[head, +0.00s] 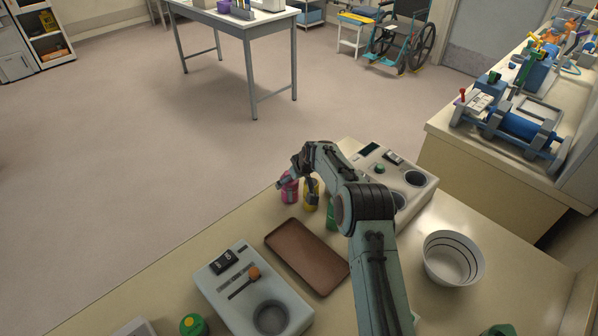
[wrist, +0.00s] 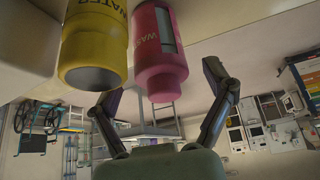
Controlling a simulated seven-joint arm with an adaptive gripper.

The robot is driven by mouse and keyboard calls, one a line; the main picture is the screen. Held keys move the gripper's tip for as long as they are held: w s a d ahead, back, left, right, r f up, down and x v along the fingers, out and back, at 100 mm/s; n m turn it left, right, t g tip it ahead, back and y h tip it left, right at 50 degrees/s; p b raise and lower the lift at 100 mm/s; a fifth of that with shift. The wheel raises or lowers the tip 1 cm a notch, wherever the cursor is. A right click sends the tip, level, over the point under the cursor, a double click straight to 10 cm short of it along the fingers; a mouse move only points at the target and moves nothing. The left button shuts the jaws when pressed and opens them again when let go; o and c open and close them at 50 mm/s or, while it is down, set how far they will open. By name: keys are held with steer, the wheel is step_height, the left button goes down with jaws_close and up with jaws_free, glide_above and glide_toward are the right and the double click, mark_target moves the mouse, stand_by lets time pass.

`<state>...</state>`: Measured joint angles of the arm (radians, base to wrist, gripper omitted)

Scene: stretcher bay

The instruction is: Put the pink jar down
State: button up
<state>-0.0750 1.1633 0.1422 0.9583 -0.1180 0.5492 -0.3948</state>
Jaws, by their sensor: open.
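The pink jar (head: 289,188) stands near the far edge of the counter, beside a yellow jar (head: 311,195). In the wrist view, which looks upside down, the pink jar (wrist: 159,50) carries a partly visible label and the yellow jar (wrist: 92,45) reads "WATER". My gripper (head: 298,184) is at the pink jar, its fingers open and spread. In the wrist view one finger lies on either side of the pink jar's near end, with a visible gap on the right. The left finger passes close to the yellow jar; I cannot tell whether they touch.
A green jar (head: 331,216) stands close by, partly behind my arm. A brown tray (head: 306,252), a grey device with an orange knob (head: 247,292), a second device (head: 404,172) and a striped bowl (head: 453,259) share the counter. The counter's edge is near the jars.

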steer(key=s+d+r+m+g+h, duration=0.1)
steer(key=s+d+r, duration=0.3)
steer(key=s+r, duration=0.7)
steer(key=s+d+r+m+g+h, duration=0.15)
steer(key=s+d+r, duration=0.25)
steer(key=s+r, duration=0.65)
steer(key=s+d+f+m+g, duration=0.1)
steer(key=s+f, duration=0.1)
steer(key=s, duration=1.1)
steer(key=s+d+f+m+g, duration=0.1)
steer(key=s+d+f+m, duration=0.1)
steer(key=s, duration=1.1)
steer(key=shift+d+g, duration=0.3)
steer(key=shift+g, duration=0.05)
